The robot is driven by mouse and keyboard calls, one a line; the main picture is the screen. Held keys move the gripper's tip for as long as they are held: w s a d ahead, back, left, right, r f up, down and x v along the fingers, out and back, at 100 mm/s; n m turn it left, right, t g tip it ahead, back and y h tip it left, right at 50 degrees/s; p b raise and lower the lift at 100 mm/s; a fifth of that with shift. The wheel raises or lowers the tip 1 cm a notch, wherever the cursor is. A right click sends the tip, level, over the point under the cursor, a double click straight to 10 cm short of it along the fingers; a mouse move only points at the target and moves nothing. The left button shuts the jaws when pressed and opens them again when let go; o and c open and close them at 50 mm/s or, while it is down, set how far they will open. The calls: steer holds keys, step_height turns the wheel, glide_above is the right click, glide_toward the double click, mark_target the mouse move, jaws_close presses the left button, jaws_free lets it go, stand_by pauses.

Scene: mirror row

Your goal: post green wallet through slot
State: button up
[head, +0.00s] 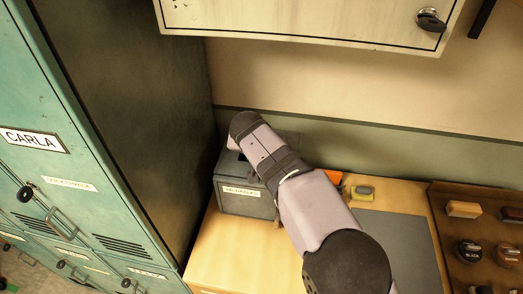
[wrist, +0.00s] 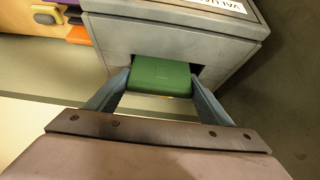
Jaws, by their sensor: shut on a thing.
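The green wallet (wrist: 160,76) shows in the wrist view, held between the two fingers of my gripper (wrist: 160,88). In the head view the same grey box (head: 246,202), with a white label, stands on the wooden top against the wall. My arm covers the box's right part there, and the wallet and fingers are hidden.
Teal lockers (head: 70,130) stand at the left. A yellow-grey object (head: 361,193) and an orange item (head: 334,178) lie right of the box. A grey mat (head: 405,240) and a brown tray (head: 446,243) with tins and brushes are further right. A wall cabinet (head: 310,22) hangs above.

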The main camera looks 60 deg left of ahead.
steer(key=o, duration=1.2)
steer(key=shift+c, duration=0.2)
steer(key=shift+s+d, duration=0.1)
steer(key=b+v, duration=0.3)
steer(key=v, duration=0.4)
steer(key=shift+b, duration=0.3)
steer(key=shift+r, duration=0.15)
